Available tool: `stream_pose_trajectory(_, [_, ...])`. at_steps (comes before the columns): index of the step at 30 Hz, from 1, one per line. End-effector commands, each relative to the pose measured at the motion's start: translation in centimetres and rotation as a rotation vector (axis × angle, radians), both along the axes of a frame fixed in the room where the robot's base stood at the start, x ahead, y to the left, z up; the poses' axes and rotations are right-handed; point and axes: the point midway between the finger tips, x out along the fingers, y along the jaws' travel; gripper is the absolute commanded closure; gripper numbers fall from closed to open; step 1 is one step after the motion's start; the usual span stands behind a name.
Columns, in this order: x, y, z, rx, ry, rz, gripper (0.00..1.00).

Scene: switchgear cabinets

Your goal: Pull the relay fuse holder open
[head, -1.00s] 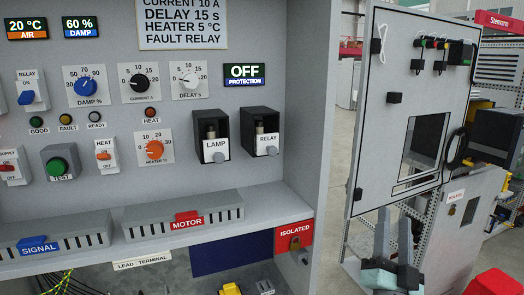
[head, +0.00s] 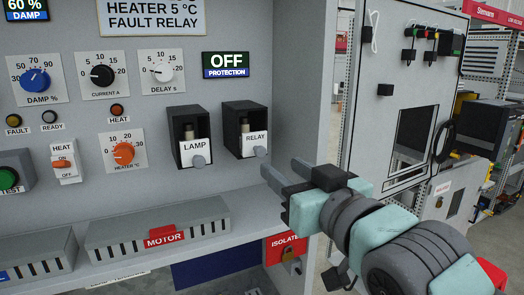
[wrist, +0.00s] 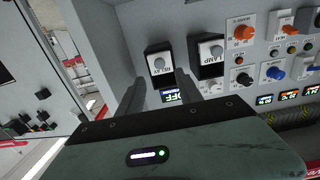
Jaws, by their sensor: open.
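The relay fuse holder (head: 254,141) is a black housing with a white front labelled RELAY and a grey knob, on the cabinet's back panel right of the matching LAMP holder (head: 194,146). Both fronts look tilted outward at the top. My gripper (head: 283,167) is open and empty, in front of the panel and just right of and below the relay holder in the head view. In the wrist view, which is turned over, the relay holder (wrist: 160,61) shows ahead between my two fingers (wrist: 160,84), apart from them. The LAMP holder (wrist: 208,48) is beside it.
The cabinet's right side wall (head: 312,90) stands close to my gripper. Below are a ledge with the MOTOR duct (head: 160,228) and a red ISOLATED tag (head: 287,246). The HEATER dial (head: 123,153) is to the left. The OFF display (head: 226,64) is above the holders.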

Motion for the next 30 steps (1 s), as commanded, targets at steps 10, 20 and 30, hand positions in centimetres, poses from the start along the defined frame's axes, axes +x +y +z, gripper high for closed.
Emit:
stream_pose_trajectory(10, [5.7,2.8,0.2,0.002,0.002,0.003,0.58])
stream_pose_trajectory(20, [7.9,3.7,0.0,0.004,-0.001,0.0,0.58])
stream_pose_trajectory(30, [7.9,3.7,0.0,0.004,-0.001,0.0,0.68])
